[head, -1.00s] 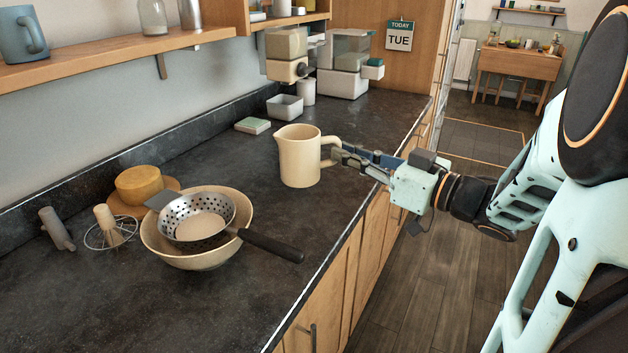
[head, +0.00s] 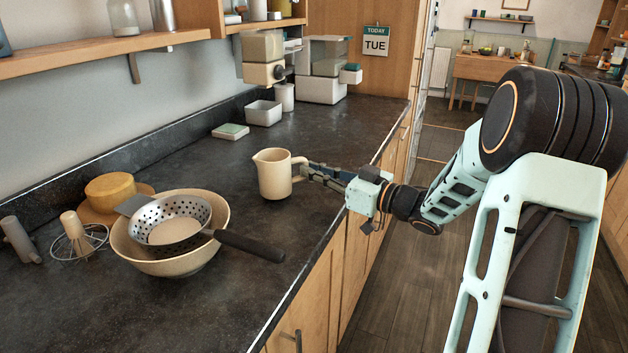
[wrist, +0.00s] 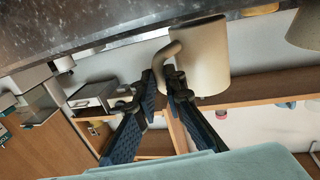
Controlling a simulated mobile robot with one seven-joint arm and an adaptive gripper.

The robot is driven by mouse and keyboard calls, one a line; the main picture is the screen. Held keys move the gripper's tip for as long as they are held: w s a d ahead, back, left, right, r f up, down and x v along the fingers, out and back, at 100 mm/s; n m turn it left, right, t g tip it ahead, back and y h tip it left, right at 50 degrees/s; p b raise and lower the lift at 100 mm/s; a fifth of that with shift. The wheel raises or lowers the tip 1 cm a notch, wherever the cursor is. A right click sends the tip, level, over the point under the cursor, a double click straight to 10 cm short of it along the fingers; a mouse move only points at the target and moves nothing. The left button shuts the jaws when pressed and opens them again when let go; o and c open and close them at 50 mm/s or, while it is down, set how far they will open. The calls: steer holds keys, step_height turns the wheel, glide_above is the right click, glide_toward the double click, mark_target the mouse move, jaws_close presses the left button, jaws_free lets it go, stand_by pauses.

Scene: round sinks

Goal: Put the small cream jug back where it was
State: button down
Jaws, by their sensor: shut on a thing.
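The small cream jug (head: 272,176) is upright over the middle of the dark worktop, behind and to the right of a bowl. Its spout points left and its handle points right toward my arm. My gripper (head: 306,170) is shut on the handle, to the right of the jug body. In the wrist view, which is upside down, the jug (wrist: 203,58) shows with its handle between the fingertips of my gripper (wrist: 166,88). I cannot tell whether the jug's base touches the worktop or hangs just above it.
A cream bowl (head: 165,265) holds a metal colander (head: 160,212) whose dark handle reaches right. A green-topped box (head: 230,131) and a white tub (head: 263,113) stand farther back. Worktop around the jug is clear.

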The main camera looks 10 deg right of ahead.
steer(key=shift+f, duration=0.7)
steer(key=shift+f, duration=0.1)
steer(key=c, duration=2)
jaws_free()
steer(key=shift+s+d, duration=0.2)
steer(key=p+v, duration=0.1)
steer(key=v, duration=1)
steer(key=shift+s+d, duration=0.15)
steer(key=shift+s, duration=0.1)
